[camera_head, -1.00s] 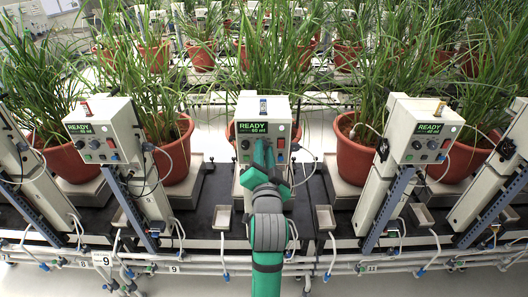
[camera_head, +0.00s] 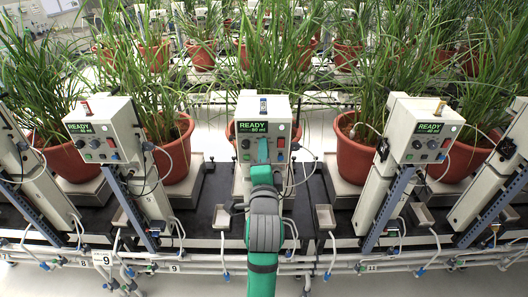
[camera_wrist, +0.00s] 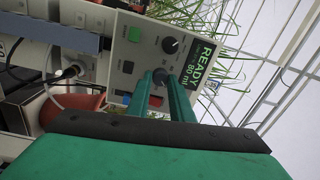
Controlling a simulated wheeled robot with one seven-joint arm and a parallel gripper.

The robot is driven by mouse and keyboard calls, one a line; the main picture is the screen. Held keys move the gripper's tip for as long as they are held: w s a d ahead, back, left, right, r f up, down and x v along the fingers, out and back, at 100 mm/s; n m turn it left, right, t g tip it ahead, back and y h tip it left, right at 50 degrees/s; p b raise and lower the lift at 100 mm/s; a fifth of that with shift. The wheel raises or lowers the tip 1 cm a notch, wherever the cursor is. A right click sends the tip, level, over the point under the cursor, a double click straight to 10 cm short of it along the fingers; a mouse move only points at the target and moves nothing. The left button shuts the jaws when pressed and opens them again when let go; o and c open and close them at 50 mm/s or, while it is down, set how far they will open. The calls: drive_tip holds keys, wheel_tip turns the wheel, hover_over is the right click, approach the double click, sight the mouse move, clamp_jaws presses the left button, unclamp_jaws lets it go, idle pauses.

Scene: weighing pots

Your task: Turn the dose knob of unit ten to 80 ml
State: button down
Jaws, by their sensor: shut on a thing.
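The middle control unit (camera_head: 263,110), between the rail labels 9 and 11, has a green display (camera_head: 252,127) reading READY. In the wrist view the display (camera_wrist: 190,80) reads 80 ml. My gripper (camera_head: 263,145) is in front of this unit's panel and hides part of it. In the wrist view my gripper (camera_wrist: 160,77) has its two green fingers on either side of a dark dose knob (camera_wrist: 158,76), shut on it. A second dark knob (camera_wrist: 170,45) with a pale mark sits beside it, clear of the fingers.
The panel also has a green button (camera_wrist: 134,34), a red button (camera_wrist: 127,98) and a blue part (camera_wrist: 153,99) close to the fingers. Similar units stand at left (camera_head: 103,130) and right (camera_head: 423,130). Potted plants (camera_head: 355,150) and cables surround them.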

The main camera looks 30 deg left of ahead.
idle(0.5)
drive_tip(key=c, duration=1.6)
unclamp_jaws()
drive_tip(key=shift+o, duration=0.2)
drive_tip(key=v, duration=1)
drive_tip(key=shift+s+d, duration=0.2)
drive_tip(key=shift+s, duration=0.15)
drive_tip(key=shift+f, duration=0.1)
